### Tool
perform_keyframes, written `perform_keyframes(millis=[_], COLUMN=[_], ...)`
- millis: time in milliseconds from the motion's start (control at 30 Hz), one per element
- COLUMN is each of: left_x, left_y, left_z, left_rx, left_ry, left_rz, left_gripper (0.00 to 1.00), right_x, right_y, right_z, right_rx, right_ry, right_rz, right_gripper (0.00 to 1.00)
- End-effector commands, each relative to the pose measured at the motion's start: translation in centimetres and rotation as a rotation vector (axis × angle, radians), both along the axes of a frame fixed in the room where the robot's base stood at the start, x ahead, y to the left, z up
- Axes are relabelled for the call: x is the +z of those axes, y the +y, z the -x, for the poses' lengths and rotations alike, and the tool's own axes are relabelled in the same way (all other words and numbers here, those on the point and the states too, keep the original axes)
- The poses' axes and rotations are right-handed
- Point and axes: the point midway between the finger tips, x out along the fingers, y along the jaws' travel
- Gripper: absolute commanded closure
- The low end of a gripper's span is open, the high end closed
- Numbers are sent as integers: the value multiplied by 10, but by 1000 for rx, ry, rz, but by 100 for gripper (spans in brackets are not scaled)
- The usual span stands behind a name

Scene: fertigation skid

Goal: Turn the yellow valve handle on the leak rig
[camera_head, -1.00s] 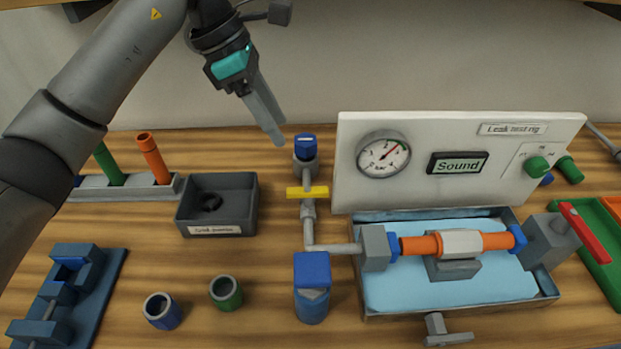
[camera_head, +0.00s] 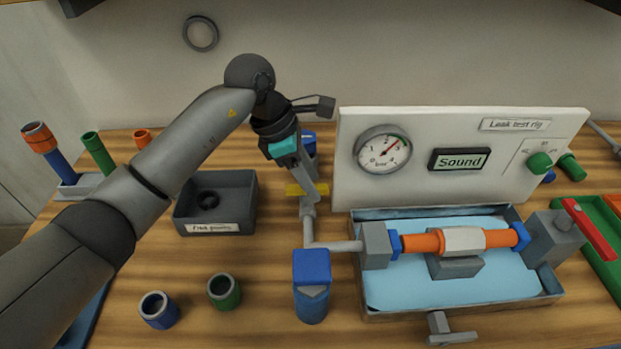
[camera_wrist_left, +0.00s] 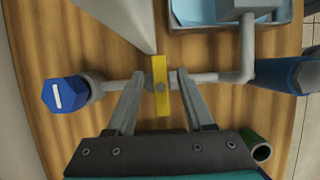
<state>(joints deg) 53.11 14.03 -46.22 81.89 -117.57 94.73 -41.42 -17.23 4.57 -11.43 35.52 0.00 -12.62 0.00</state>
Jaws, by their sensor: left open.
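The yellow valve handle (camera_head: 296,189) sits crosswise on the grey pipe left of the leak rig panel (camera_head: 345,140). In the left wrist view the yellow handle (camera_wrist_left: 161,86) lies between the two fingers, with a gap on each side. My left gripper (camera_head: 314,197) is open over the handle and partly hides it in the head view. In the left wrist view the fingers of my left gripper (camera_wrist_left: 160,90) reach toward the pipe on either side of the handle. The gauge (camera_head: 382,150) needle points up and right, and the display (camera_head: 459,159) reads "Sound". My right gripper is not in view.
A blue-topped fitting (camera_head: 312,285) stands at the front end of the pipe. A grey bin (camera_head: 216,228) lies left of the valve. Blue (camera_head: 159,310) and green (camera_head: 224,291) cups stand in front. The water tray (camera_head: 455,306) holds an orange pipe (camera_head: 420,244).

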Motion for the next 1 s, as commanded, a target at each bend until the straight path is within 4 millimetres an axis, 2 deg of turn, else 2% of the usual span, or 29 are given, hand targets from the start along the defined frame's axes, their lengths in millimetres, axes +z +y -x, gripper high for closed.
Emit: perform_keyframes(millis=[267, 733, 1000], left_x=[-2, -1, -1], left_y=[-1, -1, -1], left_z=[0, 0, 0], left_rx=[0, 0, 0], left_ry=[-1, -1, -1], left_rz=[0, 0, 0], left_gripper=[48, 98, 100], right_x=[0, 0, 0], right_y=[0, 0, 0], right_z=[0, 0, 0], right_rx=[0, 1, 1], right_ry=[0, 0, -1], right_rz=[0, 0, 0], right_gripper=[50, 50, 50])
